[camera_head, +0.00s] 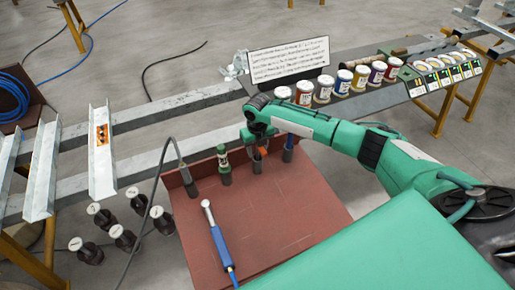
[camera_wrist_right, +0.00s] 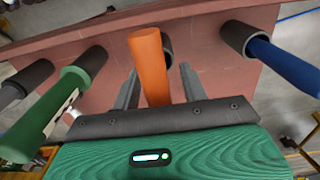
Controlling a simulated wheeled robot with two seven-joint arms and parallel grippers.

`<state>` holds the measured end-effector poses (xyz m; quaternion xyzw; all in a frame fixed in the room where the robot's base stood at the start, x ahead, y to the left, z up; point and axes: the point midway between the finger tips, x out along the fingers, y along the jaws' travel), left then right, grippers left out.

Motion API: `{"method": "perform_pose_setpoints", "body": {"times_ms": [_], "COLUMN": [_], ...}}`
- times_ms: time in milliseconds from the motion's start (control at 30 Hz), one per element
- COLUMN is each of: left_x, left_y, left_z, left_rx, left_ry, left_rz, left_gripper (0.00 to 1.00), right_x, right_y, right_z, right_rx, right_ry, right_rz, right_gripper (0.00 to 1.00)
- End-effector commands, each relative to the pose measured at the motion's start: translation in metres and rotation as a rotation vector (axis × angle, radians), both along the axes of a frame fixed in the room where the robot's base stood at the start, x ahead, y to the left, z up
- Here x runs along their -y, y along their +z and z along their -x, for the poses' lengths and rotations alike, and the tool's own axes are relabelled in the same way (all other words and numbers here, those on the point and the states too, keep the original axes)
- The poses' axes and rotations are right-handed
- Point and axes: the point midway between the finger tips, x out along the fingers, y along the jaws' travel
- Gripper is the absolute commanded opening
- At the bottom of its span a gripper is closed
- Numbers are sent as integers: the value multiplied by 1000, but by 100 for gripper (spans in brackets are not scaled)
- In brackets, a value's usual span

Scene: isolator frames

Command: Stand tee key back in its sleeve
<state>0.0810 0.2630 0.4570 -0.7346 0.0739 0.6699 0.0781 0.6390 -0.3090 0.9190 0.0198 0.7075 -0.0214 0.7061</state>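An orange-handled tool (camera_head: 259,153), which I take for the tee key, is at a dark sleeve (camera_head: 257,166) on the red-brown tray (camera_head: 300,200). In the right wrist view its orange handle (camera_wrist_right: 150,65) is tilted and partly covers the dark sleeve (camera_wrist_right: 168,47) behind it. My right gripper (camera_head: 258,145) is over it; in the wrist view its fingers (camera_wrist_right: 159,85) stand apart on either side of the handle, with a gap visible on the right. How far the tool sits in the sleeve is hidden. My left gripper does not show.
A green-handled tool (camera_head: 223,160) and a blue-handled tool (camera_head: 289,141) stand in neighbouring sleeves. A blue-handled wrench (camera_head: 219,240) lies on the tray. Dark weights (camera_head: 122,238) stand at left; labelled jars (camera_head: 323,88) and a sign (camera_head: 288,60) are behind. The tray's front right is bare.

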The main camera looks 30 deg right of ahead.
Motion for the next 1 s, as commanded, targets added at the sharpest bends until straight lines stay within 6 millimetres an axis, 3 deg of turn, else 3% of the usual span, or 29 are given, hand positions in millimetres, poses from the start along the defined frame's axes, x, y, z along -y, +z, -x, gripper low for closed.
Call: {"method": "perform_pose_setpoints", "body": {"times_ms": [267, 733, 1000], "left_x": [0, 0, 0], "left_y": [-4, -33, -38], "left_z": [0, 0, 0], "left_rx": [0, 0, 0], "left_ry": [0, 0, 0], "left_rz": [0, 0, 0], "left_gripper": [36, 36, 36], "right_x": [0, 0, 0], "right_y": [9, 106, 135], "right_z": [-1, -1, 0], "right_rx": [3, 5, 1], "right_ry": [1, 2, 0], "right_rz": [-1, 0, 0], "right_gripper": [44, 44, 44]}}
